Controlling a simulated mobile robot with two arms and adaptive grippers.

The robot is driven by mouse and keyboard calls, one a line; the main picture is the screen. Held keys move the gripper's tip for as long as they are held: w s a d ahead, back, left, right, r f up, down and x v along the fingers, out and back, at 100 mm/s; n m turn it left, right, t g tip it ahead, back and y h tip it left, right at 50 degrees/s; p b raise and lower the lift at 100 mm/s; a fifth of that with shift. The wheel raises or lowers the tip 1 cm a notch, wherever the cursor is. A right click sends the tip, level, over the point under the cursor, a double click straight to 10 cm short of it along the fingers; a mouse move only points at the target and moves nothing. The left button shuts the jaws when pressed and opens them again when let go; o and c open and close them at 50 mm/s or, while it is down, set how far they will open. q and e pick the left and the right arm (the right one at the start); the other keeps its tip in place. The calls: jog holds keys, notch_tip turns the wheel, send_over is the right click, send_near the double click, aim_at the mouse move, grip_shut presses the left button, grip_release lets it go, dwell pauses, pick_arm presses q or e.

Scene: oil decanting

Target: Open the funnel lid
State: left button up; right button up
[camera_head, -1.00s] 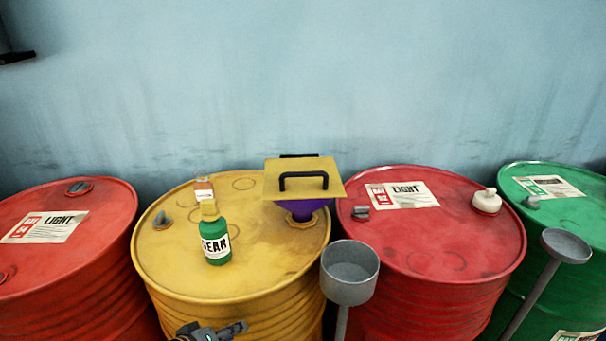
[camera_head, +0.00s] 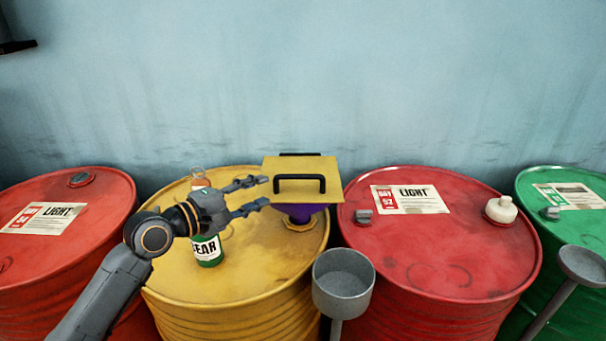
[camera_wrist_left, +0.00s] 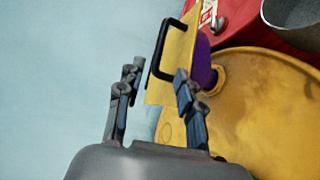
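A purple funnel (camera_head: 302,213) stands in the opening of the yellow drum. Its flat yellow lid (camera_head: 302,165) is down on it, with a black handle (camera_head: 300,177) on top. My left gripper (camera_head: 265,191) is open at the left edge of the lid, its fingers pointing right. In the left wrist view, the lid (camera_wrist_left: 178,62) and handle (camera_wrist_left: 160,50) lie just beyond and between the open fingertips (camera_wrist_left: 157,82). The gripper looks empty. My right gripper is not in view.
A green bottle (camera_head: 207,251) labelled "GEAR" stands on the yellow drum (camera_head: 250,262), partly behind my left arm. Red drums (camera_head: 440,250) stand on both sides. A grey cup on a post (camera_head: 343,285) stands in front. A blue wall (camera_head: 300,80) is behind.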

aim_at(295, 178)
pick_arm(q)
jog(key=p+x, duration=0.1)
jog(key=x, duration=1)
jog(key=shift+w+d+f, duration=0.1)
jog(key=shift+w+d, duration=0.35)
jog(key=shift+d, duration=0.05)
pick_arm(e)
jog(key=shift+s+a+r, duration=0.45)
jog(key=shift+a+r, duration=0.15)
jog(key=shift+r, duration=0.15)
pick_arm(q)
jog(key=shift+c, duration=0.5)
grip_shut()
